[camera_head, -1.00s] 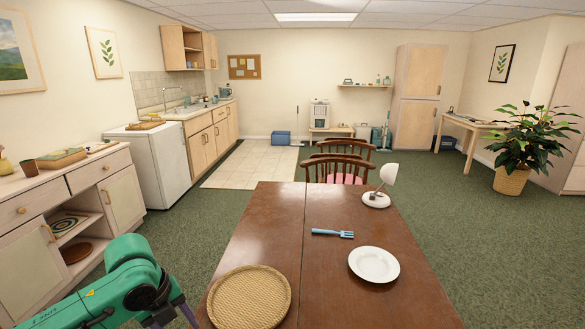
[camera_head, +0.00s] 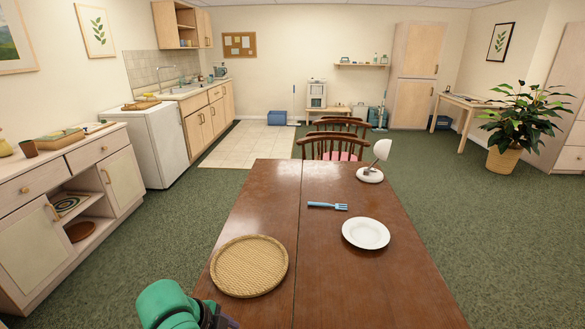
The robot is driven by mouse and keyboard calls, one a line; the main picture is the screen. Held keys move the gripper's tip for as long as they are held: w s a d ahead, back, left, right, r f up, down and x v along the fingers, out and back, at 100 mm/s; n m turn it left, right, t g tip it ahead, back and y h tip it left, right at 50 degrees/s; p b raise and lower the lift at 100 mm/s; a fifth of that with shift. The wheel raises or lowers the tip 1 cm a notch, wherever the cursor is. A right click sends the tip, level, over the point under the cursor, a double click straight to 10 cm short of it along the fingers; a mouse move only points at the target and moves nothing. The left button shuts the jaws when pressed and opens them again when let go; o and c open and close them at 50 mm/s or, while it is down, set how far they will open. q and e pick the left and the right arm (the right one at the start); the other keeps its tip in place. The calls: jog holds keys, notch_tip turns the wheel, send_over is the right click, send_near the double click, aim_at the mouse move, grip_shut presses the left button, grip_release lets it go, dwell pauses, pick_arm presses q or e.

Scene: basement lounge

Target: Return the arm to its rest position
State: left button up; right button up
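My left arm (camera_head: 168,305) shows as a green link with a dark joint at the bottom edge, left of the table's near end. Its gripper fingers are hidden or out of frame. My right arm and gripper are not in view. The brown wooden table (camera_head: 270,205) stands in front of me. A small white lamp (camera_head: 370,174) stands at the far end.
Wooden chairs (camera_head: 333,146) stand at the table's far end. A pale sideboard (camera_head: 75,195) is on the left, with a white fridge (camera_head: 166,143) beyond it. A potted plant (camera_head: 503,160) stands on the right. Green carpet (camera_head: 470,210) is clear right of the table.

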pick_arm(q)
jog(key=s+a+f+n+y, duration=0.25)
jog(key=s+a+n, duration=0.25)
jog(key=n, duration=0.3)
jog(key=s+a+f+n+y, duration=0.1)
jog(key=s+a+f+n, duration=0.3)
jog(key=s+n, duration=0.3)
notch_tip(320, 180, down, 25)
jog(key=s+n+g, duration=0.1)
jog(key=s, duration=0.2)
jog(key=s+a+f, duration=0.1)
jog(key=s+f, duration=0.5)
jog(key=s, duration=0.1)
jog(key=s+a+f+g, duration=0.1)
jog(key=s+a+f, duration=0.1)
jog(key=s+f, duration=0.4)
jog(key=shift+s+a, duration=0.25)
jog(key=shift+s, duration=0.85)
